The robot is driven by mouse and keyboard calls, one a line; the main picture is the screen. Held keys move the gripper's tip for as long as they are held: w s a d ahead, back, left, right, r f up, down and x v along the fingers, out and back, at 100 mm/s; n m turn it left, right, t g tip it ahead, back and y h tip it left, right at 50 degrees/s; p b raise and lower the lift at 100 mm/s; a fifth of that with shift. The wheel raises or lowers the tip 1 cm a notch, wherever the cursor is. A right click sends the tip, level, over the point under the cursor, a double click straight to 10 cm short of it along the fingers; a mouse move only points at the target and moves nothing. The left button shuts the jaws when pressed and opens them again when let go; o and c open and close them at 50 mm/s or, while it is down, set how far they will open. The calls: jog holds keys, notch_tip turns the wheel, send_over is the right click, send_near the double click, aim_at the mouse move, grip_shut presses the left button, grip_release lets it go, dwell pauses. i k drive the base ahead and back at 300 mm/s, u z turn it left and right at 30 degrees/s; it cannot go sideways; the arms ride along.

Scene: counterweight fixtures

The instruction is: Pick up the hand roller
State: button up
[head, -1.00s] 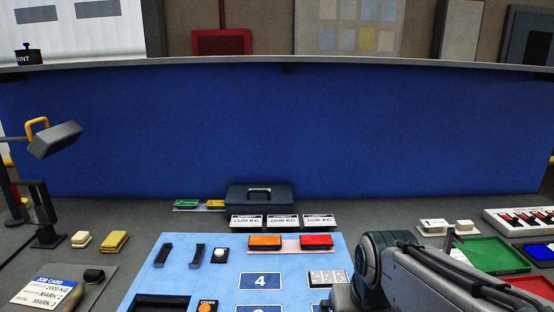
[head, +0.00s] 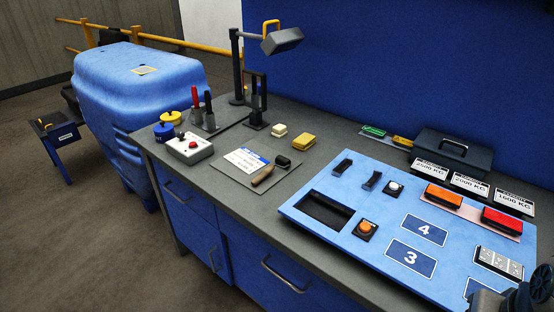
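The hand roller (head: 263,176) lies on a grey mat (head: 283,183) on the workbench, left of the light-blue panel. It has a black roller end and a tan handle that points toward the bench's front edge. Its black end is close to the white and blue job card (head: 246,160), and nothing covers it. Only a dark part of my arm shows at the lower right corner. My gripper is outside the picture.
The light-blue panel (head: 322,183) holds switches, an orange button and numbered fields. A grey control box with a red button (head: 190,148) and yellow and blue round pieces stand left of the mat. A lamp (head: 283,40) rises behind. A blue covered shape (head: 140,85) adjoins the bench's left end.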

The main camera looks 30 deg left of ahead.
aim_at(283, 162)
jog(key=u, duration=1.45)
